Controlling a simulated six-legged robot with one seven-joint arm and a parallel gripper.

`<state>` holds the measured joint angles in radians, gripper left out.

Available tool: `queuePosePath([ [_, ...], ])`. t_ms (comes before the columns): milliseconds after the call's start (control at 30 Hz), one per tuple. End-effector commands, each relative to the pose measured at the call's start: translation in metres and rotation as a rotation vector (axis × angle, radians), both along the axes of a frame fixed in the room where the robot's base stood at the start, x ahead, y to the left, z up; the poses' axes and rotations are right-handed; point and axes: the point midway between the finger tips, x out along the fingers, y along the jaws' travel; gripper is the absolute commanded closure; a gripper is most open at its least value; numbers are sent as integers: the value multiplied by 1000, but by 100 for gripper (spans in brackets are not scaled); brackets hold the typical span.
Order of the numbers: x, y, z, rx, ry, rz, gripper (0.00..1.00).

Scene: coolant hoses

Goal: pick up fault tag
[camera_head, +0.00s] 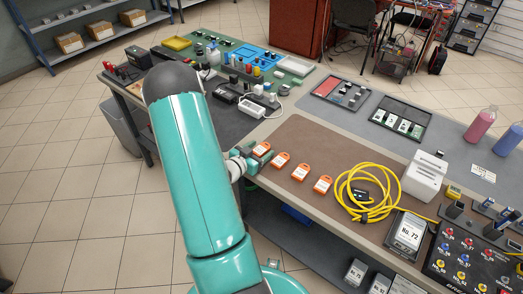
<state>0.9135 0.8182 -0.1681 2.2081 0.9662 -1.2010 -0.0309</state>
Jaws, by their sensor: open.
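Several orange fault tags with white labels lie in a slanting row on the brown mat (330,148) of the workbench. The leftmost fault tag (261,149) is closest to my gripper. The others are the second tag (281,160), the third tag (301,172) and the rightmost tag (323,184). My gripper (248,161) is at the mat's left edge, just beside and below the leftmost tag. It is open and shows no tag in it. My teal arm hides much of the gripper, so the exact gap to the tag cannot be told.
A coiled yellow hose (369,191) lies right of the tags, with a white box (424,176) beyond it. A No. 72 unit (408,233) and a dark connector panel (468,258) stand at the right. A black charger (224,94) lies behind. The mat behind the tags is clear.

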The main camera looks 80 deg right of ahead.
Motion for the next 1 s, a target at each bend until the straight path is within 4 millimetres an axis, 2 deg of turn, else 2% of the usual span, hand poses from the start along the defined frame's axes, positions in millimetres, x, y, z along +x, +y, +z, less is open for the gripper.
queuePosePath([
  [167, 0, 0, 0, 0, 0, 1, 34],
  [267, 0, 0, 0, 0, 0, 1, 50],
  [433, 0, 0, 0, 0, 0, 1, 83],
  [767, 0, 0, 1, 0, 0, 1, 84],
  [1000, -1, -4, 10, -1, -1, 2, 84],
])
